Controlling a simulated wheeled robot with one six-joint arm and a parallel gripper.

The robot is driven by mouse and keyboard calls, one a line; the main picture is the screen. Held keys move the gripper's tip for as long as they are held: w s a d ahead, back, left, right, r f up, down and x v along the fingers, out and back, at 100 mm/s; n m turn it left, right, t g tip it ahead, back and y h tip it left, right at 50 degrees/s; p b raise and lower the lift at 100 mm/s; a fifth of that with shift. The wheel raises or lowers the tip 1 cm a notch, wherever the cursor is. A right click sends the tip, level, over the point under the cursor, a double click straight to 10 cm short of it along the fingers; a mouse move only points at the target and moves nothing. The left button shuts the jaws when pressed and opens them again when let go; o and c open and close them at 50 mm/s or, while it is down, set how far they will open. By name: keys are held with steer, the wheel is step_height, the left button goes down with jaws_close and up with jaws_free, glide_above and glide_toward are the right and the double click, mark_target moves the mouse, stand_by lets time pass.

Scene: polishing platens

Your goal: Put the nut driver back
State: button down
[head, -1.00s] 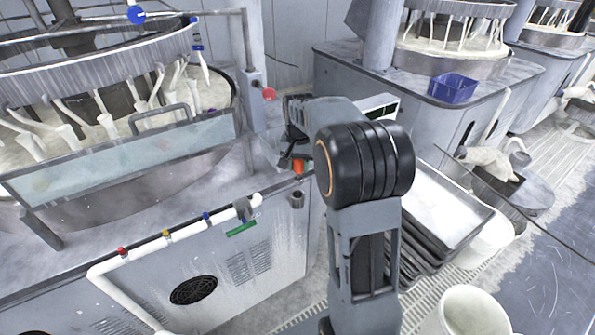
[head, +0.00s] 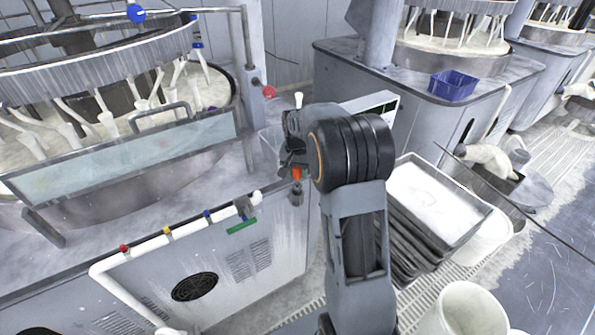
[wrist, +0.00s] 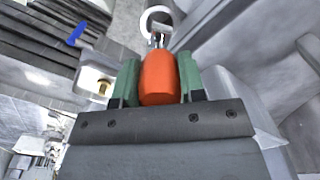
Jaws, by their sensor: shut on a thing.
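The nut driver's orange handle (head: 297,174) shows under my gripper (head: 293,160) in the head view, above a small grey cup-like holder (head: 296,197) on the machine's front side. In the wrist view my gripper (wrist: 158,85) has its green fingers closed on both sides of the orange handle (wrist: 159,78). A short grey metal part of the driver shows beyond the handle, near a pale ring (wrist: 157,21). I cannot tell whether its tip is inside that ring. My gripper hides the top of the handle in the head view.
A white pipe with coloured valves (head: 170,237) and a green label (head: 241,227) are left of the holder on the machine's front. A stack of dark trays (head: 425,225) stands right of my arm. A white bucket (head: 466,308) is at the lower right.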

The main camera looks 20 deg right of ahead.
steer(key=shift+f+b, duration=0.3)
steer(key=shift+f, duration=0.3)
steer(key=c, duration=0.7)
jaws_free()
steer(key=shift+r+p, duration=0.35)
steer(key=shift+r, duration=0.2)
step_height(320, 180, up, 12)
steer(key=shift+s+a+f, duration=0.15)
steer(key=shift+f, duration=0.05)
steer(key=s+a+f+n+t, duration=0.1)
steer(key=s+a, duration=0.4)
steer(key=s, duration=0.6)
steer(key=s+a+f+n+t, duration=0.2)
steer(key=s+a+n, duration=0.3)
steer(key=s, duration=0.5)
steer(key=shift+s+a+n+t, duration=0.15)
steer(key=shift+s+n+t, duration=0.25)
steer(key=shift+n, duration=0.2)
